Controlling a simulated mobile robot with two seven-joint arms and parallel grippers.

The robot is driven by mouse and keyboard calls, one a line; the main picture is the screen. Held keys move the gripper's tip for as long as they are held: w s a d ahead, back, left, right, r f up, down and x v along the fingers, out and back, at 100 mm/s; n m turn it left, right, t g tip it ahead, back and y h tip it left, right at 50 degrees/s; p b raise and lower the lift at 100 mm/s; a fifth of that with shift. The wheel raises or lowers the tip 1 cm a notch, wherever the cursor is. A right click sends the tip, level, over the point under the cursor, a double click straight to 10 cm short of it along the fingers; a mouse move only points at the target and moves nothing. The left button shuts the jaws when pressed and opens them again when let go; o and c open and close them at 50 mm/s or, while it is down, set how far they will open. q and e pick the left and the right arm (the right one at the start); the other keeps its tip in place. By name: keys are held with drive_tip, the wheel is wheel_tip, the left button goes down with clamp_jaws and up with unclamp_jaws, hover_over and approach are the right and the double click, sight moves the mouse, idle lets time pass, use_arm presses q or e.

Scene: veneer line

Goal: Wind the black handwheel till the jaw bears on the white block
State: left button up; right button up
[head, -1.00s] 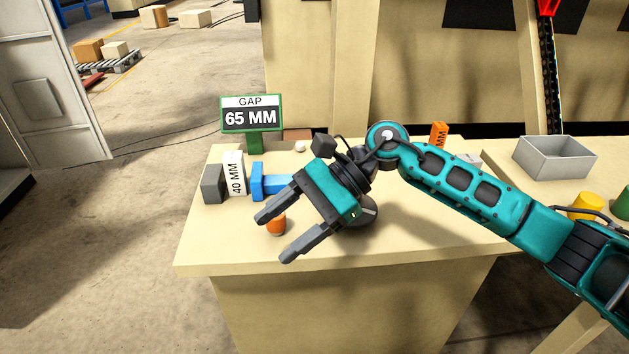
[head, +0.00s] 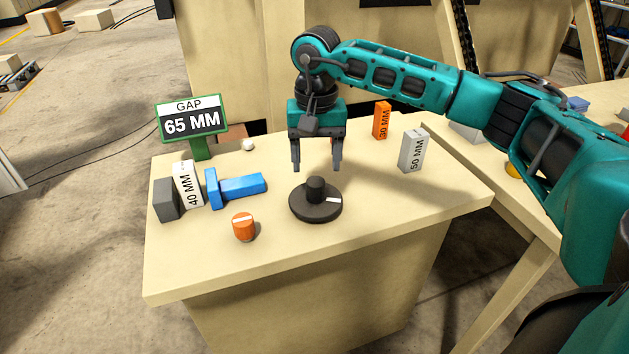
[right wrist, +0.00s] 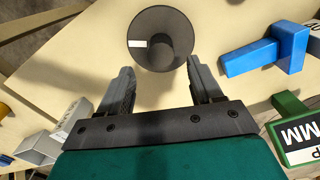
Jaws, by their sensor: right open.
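The black handwheel (head: 314,205) lies flat on the bench, with a raised hub and a white mark on its right side. It also shows in the right wrist view (right wrist: 150,25), just beyond the fingertips. The blue jaw (head: 236,187) lies left of the wheel, with a narrow gap to the white 40 MM block (head: 187,186). That block stands beside a dark grey block (head: 165,199). The gap sign (head: 191,120) reads 65 MM. My right gripper (head: 317,169) is open and empty, pointing down just behind and above the wheel. My left gripper is out of view.
An orange knob (head: 243,226) with a white mark is at the front. An orange 30 MM block (head: 382,120) and a grey 50 MM block (head: 413,151) stand at the back right. A small white ball (head: 247,144) is near the sign. The front right bench is clear.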

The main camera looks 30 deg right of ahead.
sight(316, 181)
wheel_tip(316, 181, down, 6)
drive_tip(key=shift+f, duration=0.1)
drive_tip(key=shift+c, duration=0.2)
drive_tip(key=c, duration=1)
drive_tip(key=shift+m, duration=0.3)
